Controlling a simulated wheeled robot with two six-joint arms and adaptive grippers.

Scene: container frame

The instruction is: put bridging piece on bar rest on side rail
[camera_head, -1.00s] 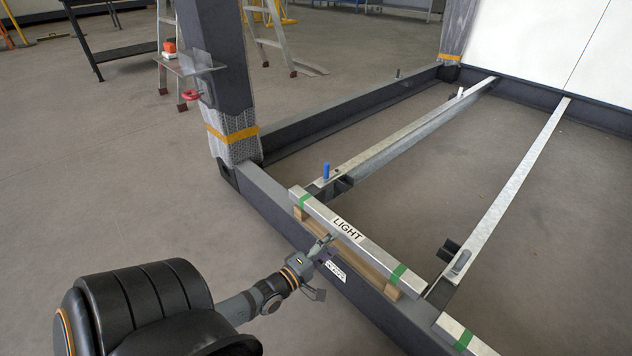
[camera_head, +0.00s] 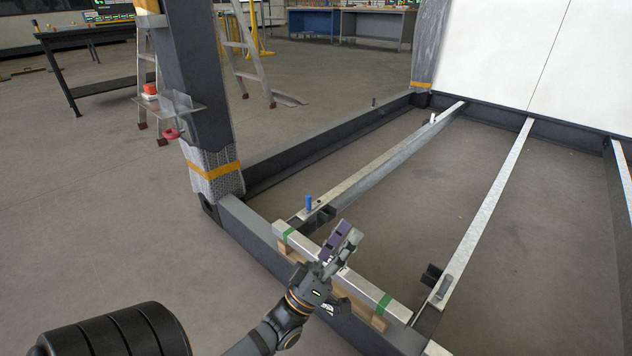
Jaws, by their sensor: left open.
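A silver bar with green tape bands near its ends (camera_head: 304,248), possibly the bridging piece, lies along the dark side rail (camera_head: 237,225). Light wood (camera_head: 375,321) shows under it, possibly the bar rest; I cannot tell for certain. My left gripper (camera_head: 345,236) is open, with its fingers pointing up in front of the bar's middle. It hides part of the bar and most of its label. I see nothing between the fingers, and I cannot tell whether they touch the bar. My right gripper is not in view.
Two long metal cross bars (camera_head: 376,158) (camera_head: 491,203) run back from the side rail. A blue peg (camera_head: 308,203) stands by the left one. A dark post (camera_head: 192,92) with a small shelf (camera_head: 172,104) rises at left. The floor inside the frame is clear.

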